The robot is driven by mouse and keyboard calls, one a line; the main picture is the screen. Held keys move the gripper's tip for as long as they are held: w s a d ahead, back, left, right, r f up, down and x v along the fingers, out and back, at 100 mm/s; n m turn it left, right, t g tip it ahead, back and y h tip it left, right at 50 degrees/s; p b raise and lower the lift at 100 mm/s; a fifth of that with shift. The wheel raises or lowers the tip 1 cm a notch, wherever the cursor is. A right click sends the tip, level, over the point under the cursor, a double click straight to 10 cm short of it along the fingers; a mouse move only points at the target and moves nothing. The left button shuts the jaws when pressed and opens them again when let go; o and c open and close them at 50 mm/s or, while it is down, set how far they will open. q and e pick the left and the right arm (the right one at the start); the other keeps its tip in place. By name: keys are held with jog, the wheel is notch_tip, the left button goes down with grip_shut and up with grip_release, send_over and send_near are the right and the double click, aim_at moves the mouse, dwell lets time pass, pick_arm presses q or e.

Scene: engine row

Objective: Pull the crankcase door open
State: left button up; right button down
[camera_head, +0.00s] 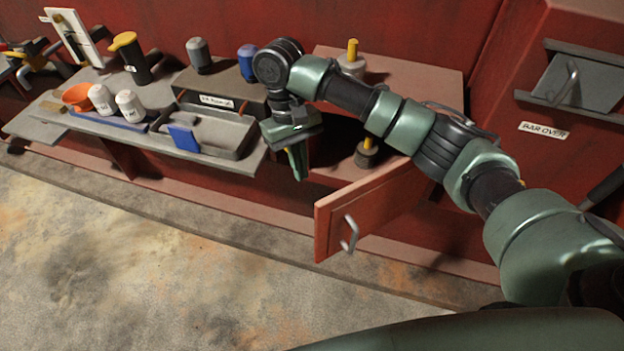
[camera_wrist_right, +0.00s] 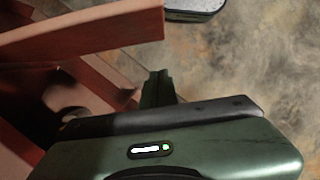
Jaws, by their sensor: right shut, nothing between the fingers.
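The crankcase door (camera_head: 375,208) is a red panel with a metal bar handle (camera_head: 350,234) near its free edge. It stands swung out from the red cabinet, and the opening shows beside it. A red panel that looks like the door also shows in the right wrist view (camera_wrist_right: 85,32). My right gripper (camera_head: 299,172) points down in front of the opening, to the left of the door's free edge. Its fingers (camera_wrist_right: 157,84) are shut and empty, apart from the handle. My left gripper is not in view.
A grey-yellow knobbed part (camera_head: 366,153) sits inside the opening. A bench (camera_head: 226,160) at left carries a tray (camera_head: 215,132), white jars (camera_head: 130,106) and an orange bowl (camera_head: 77,96). A drawer-like grey hatch (camera_head: 585,85) is at right. The floor (camera_head: 150,270) in front is clear.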

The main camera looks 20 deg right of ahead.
aim_at(315, 213)
jog(key=s+f+p, duration=0.1)
jog(key=s+f, duration=0.1)
jog(key=s+d+f+p, duration=0.1)
jog(key=s+f, duration=0.1)
jog(key=f, duration=0.1)
jog(key=s+f+p, duration=0.2)
jog(key=f, duration=0.1)
jog(key=shift+s+d+f, duration=0.15)
jog(key=shift+s+f, duration=0.1)
jog(key=shift+s, duration=0.05)
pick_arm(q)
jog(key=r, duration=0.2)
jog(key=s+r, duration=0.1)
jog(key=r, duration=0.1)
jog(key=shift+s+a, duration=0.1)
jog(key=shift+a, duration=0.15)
pick_arm(e)
jog(key=shift+f, duration=0.1)
jog(key=shift+w, duration=0.1)
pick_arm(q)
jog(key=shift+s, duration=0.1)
